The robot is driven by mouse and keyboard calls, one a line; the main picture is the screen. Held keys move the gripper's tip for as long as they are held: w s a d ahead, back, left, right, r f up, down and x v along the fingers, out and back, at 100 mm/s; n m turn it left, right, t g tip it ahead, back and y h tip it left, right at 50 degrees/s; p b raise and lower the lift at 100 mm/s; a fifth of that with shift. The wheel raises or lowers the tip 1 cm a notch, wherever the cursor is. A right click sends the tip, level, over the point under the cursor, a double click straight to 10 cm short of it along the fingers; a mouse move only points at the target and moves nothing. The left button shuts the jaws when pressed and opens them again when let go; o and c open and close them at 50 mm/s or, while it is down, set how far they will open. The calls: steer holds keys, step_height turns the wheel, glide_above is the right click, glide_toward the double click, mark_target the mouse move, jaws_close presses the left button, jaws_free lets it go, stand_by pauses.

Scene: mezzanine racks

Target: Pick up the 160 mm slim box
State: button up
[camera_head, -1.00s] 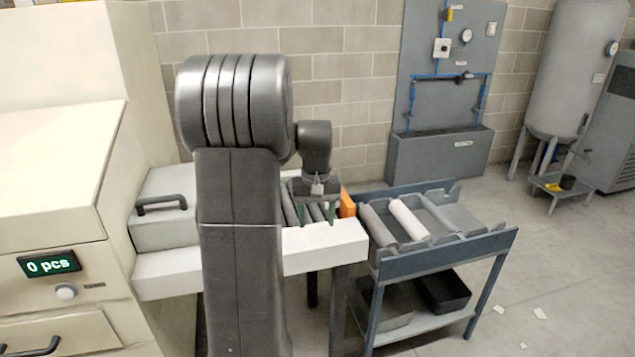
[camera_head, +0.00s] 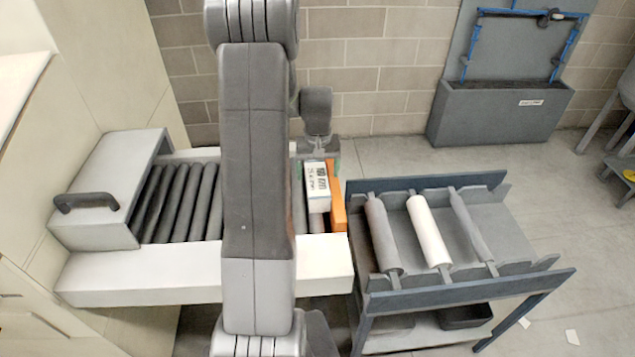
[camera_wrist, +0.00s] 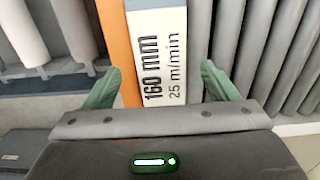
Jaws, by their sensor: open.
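The 160 mm slim box (camera_head: 317,187) is white with dark print and lies on the rollers at the right end of the conveyor, beside an orange end stop (camera_head: 338,208). In the wrist view the box (camera_wrist: 172,50) shows the print "160 mm" and "25 m/min". My gripper (camera_wrist: 162,85) is open, with one green finger on each side of the box's near end. A gap shows at the right finger; whether the left one touches is unclear. In the head view my gripper (camera_head: 318,168) is at the box's far end, its fingers partly hidden.
The roller conveyor (camera_head: 205,270) has pale side rails and a hooded housing (camera_head: 105,190) at its left. A blue-grey cart (camera_head: 470,290) with a few rollers on top stands close on the right. My arm hides the conveyor's middle. Floor beyond the cart is mostly clear.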

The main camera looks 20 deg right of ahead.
steer(key=shift+s+f, duration=0.1)
steer(key=shift+f, duration=0.85)
steer(key=c, duration=1.3)
